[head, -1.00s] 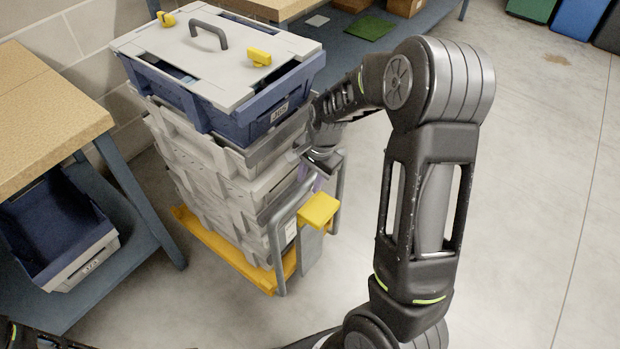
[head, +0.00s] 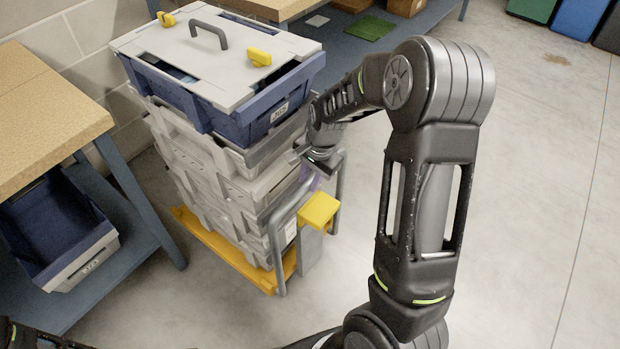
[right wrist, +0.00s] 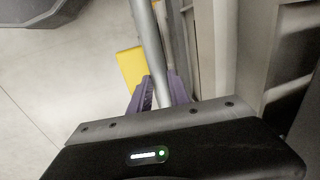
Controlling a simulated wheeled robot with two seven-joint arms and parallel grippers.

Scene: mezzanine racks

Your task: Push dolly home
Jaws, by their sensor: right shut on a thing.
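The dolly has a yellow base (head: 229,250) on the floor and a grey tube handle (head: 275,235) with a yellow block (head: 319,211) at its near right side. It bears a stack of grey crates (head: 236,190) with a blue crate (head: 243,123) under a grey lid on top. My right gripper (head: 314,184) is at the dolly's handle; its purple fingers show in the right wrist view (right wrist: 158,92), shut around the grey handle tube (right wrist: 149,45). The fingertips are partly hidden in the head view. My left gripper is not in view.
A wooden-topped bench (head: 45,115) with a blue frame stands at left, a blue bin (head: 55,225) on its lower shelf. Another bench (head: 268,6) stands behind the stack. The floor (head: 545,200) at right is clear.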

